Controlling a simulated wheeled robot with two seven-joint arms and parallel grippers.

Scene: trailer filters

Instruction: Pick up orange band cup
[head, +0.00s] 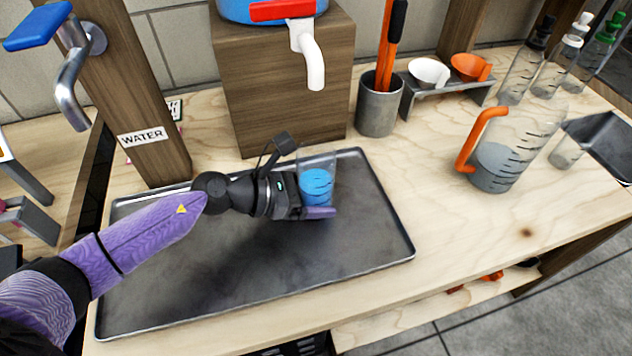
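A clear cup (316,184) with blue liquid inside is at my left gripper (312,205), over the dark metal tray (370,245) and in front of the wooden box. One purple finger shows along the cup's near side; the other is hidden. The gripper appears shut on the cup, which looks upright. I cannot tell if the cup touches the tray. No orange band can be made out on it. A smaller clear cup (567,151) stands at the right, with no orange band that I can make out. My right gripper is not in view.
A clear pitcher (512,145) with an orange handle stands at right. A metal canister (379,105) and a rack (445,90) with white and orange holders stand behind. The tray's front is clear.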

